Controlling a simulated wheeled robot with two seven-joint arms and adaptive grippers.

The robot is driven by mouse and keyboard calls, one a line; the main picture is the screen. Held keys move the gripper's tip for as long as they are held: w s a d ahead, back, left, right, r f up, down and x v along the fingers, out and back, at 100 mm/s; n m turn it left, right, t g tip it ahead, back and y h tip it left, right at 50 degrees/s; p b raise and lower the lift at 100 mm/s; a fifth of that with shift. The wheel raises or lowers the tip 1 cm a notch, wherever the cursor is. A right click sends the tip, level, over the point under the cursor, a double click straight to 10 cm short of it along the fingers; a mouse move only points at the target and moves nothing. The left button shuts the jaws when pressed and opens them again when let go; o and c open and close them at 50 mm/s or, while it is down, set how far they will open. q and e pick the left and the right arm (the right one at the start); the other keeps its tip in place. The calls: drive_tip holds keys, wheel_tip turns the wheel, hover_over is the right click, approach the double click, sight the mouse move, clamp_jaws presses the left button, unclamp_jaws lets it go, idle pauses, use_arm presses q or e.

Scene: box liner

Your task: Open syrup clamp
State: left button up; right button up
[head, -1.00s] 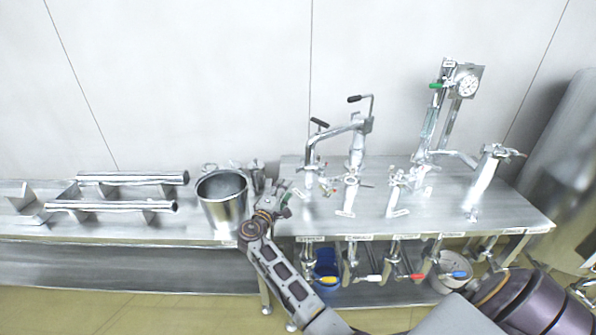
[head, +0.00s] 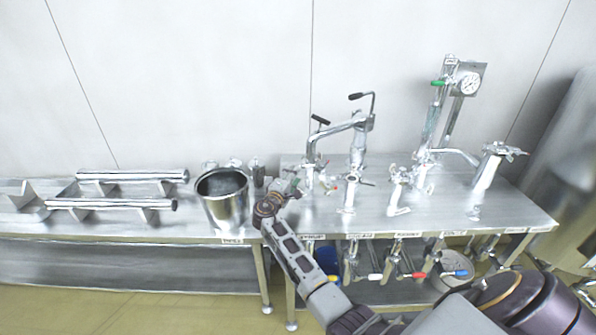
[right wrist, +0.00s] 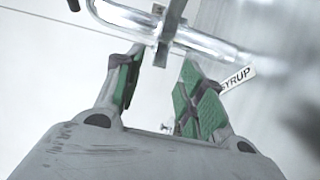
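My right gripper (head: 292,186) is beside the leftmost pipe stand (head: 311,172) on the metal table. In the right wrist view, my right gripper (right wrist: 162,58) is open, with green pads on both fingers. A chrome pipe (right wrist: 205,42) crosses just beyond the fingertips. A thin grey lever-like clamp part (right wrist: 170,30) crosses the pipe and reaches between the fingertips, and nothing is gripped. A white label reading SYRUP (right wrist: 238,77) is right of the right finger. In the head view the clamp is too small to make out. My left gripper is not in view.
A metal bucket (head: 222,200) stands just left of my right gripper. Metal rollers (head: 110,204) lie further left. Several pipe stands and a gauge (head: 469,84) stand to the right. Coloured valve handles hang below the table's front edge (head: 520,230).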

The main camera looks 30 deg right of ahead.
sight(311, 167)
drive_tip(key=b+x, duration=0.1)
drive_tip(key=x, duration=0.4)
drive_tip(key=shift+w+d, duration=0.2)
drive_tip(key=shift+d, duration=0.05)
drive_tip(key=c, duration=0.7)
clamp_jaws()
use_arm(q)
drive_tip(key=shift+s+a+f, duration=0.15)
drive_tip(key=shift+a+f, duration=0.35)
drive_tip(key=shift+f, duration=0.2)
